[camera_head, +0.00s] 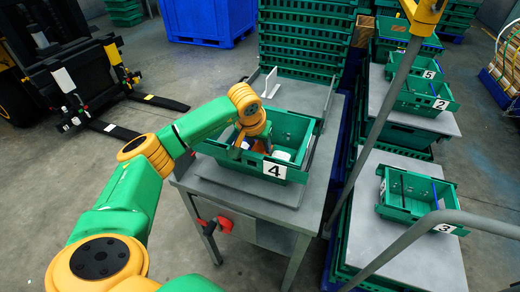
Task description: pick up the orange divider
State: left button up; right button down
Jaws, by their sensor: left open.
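My left arm reaches in from the left. Its gripper (253,148) points down into the green crate marked 4 (292,122), on the grey table. The jaws are open. A small orange patch (258,147) shows at the gripper inside the crate. I cannot tell whether it is the orange divider or part of my wrist. The wrist and the crate's front wall hide much of the inside. A white item (281,155) lies in the crate to the right of the gripper. My right gripper is not in view.
A grey table (245,192) holds crate 4, with a white upright bracket (270,83) behind it. Green crates are stacked behind the table. Crates 5 (424,68), 2 (422,98) and 3 (420,190) stand at the right. A grey pole crosses in front of the right side.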

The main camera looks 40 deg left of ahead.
pick_arm(q)
jog(key=shift+f, duration=0.15)
grip_shut()
